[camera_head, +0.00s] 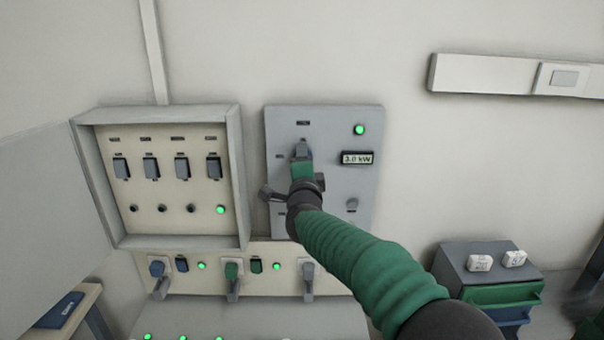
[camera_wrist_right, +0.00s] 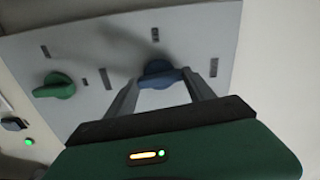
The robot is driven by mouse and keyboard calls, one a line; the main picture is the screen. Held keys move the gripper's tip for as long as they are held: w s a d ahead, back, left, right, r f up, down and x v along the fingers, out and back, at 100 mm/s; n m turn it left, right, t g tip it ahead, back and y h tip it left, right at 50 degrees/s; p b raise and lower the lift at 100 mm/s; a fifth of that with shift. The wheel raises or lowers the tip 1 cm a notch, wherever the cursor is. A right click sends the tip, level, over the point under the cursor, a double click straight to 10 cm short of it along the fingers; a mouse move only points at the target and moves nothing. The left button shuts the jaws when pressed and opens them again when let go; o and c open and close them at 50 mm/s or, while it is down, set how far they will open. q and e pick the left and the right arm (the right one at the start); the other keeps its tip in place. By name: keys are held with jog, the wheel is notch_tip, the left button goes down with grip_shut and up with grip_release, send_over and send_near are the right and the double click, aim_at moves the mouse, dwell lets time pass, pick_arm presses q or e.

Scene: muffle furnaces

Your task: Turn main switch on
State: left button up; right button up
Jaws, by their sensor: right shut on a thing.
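A grey wall panel (camera_head: 335,125) carries a lit green lamp (camera_head: 359,129) and a display (camera_head: 357,158) reading 3.0 kW. My right gripper (camera_head: 302,152) reaches up to the panel's upper left part. In the right wrist view, my right gripper (camera_wrist_right: 160,85) has its two grey fingers closed on the sides of a blue rotary knob (camera_wrist_right: 158,73). A green knob (camera_wrist_right: 54,86) sits to its left, apart from the fingers. In the head view the gripper and arm hide much of the panel's lower left part. I cannot read the labels. My left gripper is not in view.
An open breaker box (camera_head: 240,150) with several dark switches is left of the panel; its door (camera_head: 45,190) swings out left. Below is a row of handles (camera_head: 232,275) and lit green lamps. A drawer unit (camera_head: 500,275) stands at the lower right.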

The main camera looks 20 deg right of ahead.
jog(key=shift+d+f+m+b, duration=0.15)
jog(key=shift+m+b, duration=0.2)
jog(key=shift+m, duration=0.35)
jog(key=shift+f, duration=0.1)
jog(key=o, duration=1.4)
jog(key=shift+s, duration=0.15)
jog(key=b+v, duration=0.2)
jog(key=v, duration=1.4)
jog(key=shift+s+b, duration=0.3)
jog(key=shift+s, duration=0.1)
